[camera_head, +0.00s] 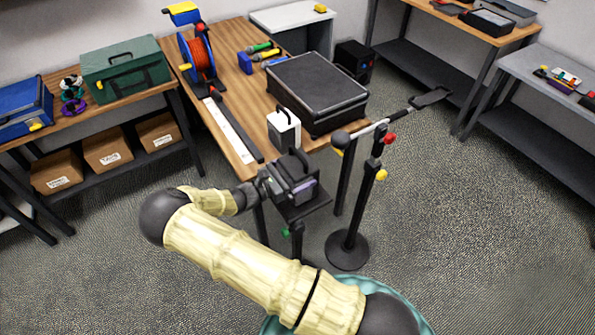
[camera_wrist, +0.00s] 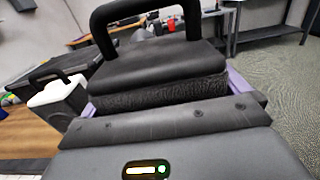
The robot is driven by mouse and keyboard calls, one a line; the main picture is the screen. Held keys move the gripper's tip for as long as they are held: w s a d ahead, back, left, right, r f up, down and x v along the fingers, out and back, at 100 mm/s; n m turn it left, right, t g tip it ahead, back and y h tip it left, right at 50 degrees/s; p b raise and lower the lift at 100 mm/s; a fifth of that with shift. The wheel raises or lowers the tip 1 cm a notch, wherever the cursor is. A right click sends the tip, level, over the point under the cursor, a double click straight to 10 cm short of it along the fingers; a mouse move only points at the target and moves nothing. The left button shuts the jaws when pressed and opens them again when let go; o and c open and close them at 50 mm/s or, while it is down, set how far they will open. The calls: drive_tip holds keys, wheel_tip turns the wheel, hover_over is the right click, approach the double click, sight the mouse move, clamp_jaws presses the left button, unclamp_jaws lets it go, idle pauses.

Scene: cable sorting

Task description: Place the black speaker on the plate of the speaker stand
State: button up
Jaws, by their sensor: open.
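The black speaker (camera_head: 292,168), with a handle on top, sits over the dark flat plate (camera_head: 318,207) of the speaker stand, just off the table's near corner. It looks upright and seems to rest on the plate, but the contact is hidden. The stand's post with a green knob (camera_head: 285,232) shows below the plate. My gripper (camera_head: 300,190) is open at the speaker. In the wrist view the speaker (camera_wrist: 160,65) fills the middle, its handle rising at the top. Purple strips, seemingly my finger pads, flank it on both sides. Whether they touch it cannot be told.
A white box with a black handle (camera_head: 284,132) and a large black case (camera_head: 318,85) stand on the wooden table (camera_head: 235,48) close behind. A boom stand with a round base (camera_head: 347,252) stands to the right, its bar reaching right. Open carpet lies further right.

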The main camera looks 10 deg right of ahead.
drive_tip(key=b+v, duration=0.3)
drive_tip(key=v, duration=0.8)
drive_tip(key=shift+a, duration=0.25)
drive_tip(key=shift+s, duration=0.1)
